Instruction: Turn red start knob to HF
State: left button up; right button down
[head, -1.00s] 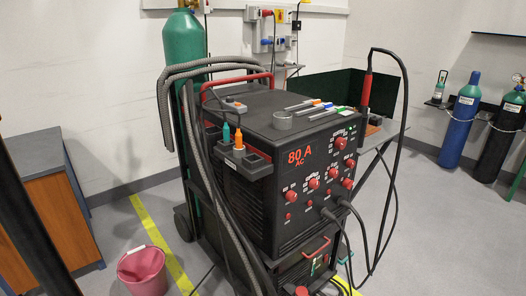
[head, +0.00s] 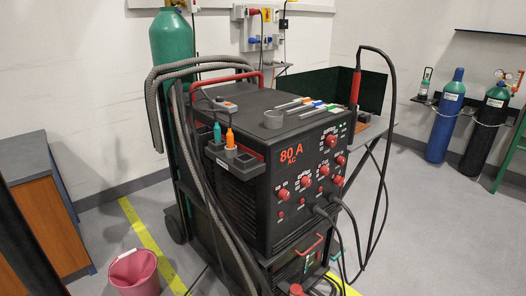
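The welding machine (head: 262,185) stands on a cart in the middle of the head view, its front panel facing right and toward me. Several red knobs sit on the panel: an upper one (head: 331,141), a right one (head: 341,160), a middle one (head: 306,181) and a lower left one (head: 283,194). The labels beside them are too small to read, so I cannot tell which is the start knob or where it points. Neither of my grippers is in view.
Thick grey hoses (head: 182,130) run down the left side. A pink bucket (head: 134,272) stands on the floor at left. Gas cylinders (head: 446,115) stand at right. Floor at right is clear.

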aim_at(341, 160)
jog(key=i+l, duration=0.2)
jog(key=l, duration=0.15)
jog(key=i+l, duration=0.2)
jog(key=l, duration=0.2)
jog(key=i+l+u, duration=0.1)
jog(key=l, duration=0.25)
jog(key=i+l, duration=0.25)
jog(key=l, duration=0.15)
jog(key=i+l, duration=0.15)
jog(key=l, duration=0.25)
jog(key=i+l, duration=0.2)
jog(key=l, duration=0.15)
jog(key=i+l+u, duration=0.1)
jog(key=l, duration=0.3)
jog(key=i, duration=0.1)
